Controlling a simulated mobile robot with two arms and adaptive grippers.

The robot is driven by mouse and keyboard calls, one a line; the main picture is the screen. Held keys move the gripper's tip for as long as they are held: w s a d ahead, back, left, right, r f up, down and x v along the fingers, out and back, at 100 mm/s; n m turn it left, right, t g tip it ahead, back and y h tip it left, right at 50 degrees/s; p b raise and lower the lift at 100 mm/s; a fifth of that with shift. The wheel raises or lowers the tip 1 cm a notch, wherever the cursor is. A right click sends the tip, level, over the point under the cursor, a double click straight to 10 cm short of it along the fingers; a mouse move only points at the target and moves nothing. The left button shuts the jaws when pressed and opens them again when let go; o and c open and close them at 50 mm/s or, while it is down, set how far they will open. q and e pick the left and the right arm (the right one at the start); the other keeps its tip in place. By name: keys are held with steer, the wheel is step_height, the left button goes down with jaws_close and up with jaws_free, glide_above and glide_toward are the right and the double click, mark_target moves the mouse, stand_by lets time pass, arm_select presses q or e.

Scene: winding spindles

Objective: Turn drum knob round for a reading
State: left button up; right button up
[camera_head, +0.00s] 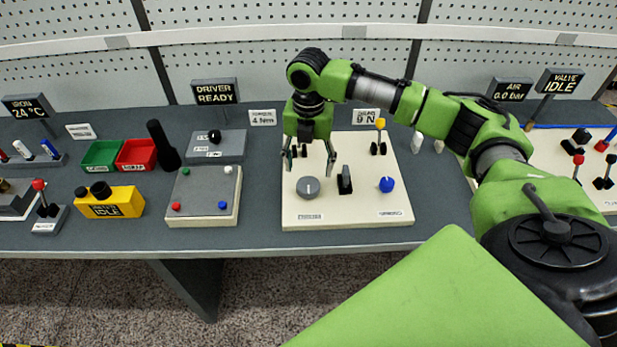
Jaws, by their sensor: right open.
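A cream panel (365,205) lies on the bench in front of me. A round grey knob (308,187) with a pale mark on top stands at its front left. Its label is too small to read, so I cannot tell for sure that this is the drum knob. A black upright handle (345,181) and a round blue knob (386,184) stand to its right. My right gripper (309,166) points down with its fingers spread. It is empty and appears above and slightly behind the grey knob, apart from it. My left gripper is out of view.
A yellow-topped lever (379,136) stands at the panel's back right. Signs reading 4 Nm (262,118) and 9 N (366,116) stand behind. A small cream board (205,210) lies left of the panel. Bare bench (440,195) lies to the right.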

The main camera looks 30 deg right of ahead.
mark_target(309, 184)
step_height(309, 184, down, 6)
steer(key=shift+f+p, duration=0.15)
steer(key=shift+p, duration=0.35)
steer(key=shift+c, duration=0.4)
steer(key=c, duration=1)
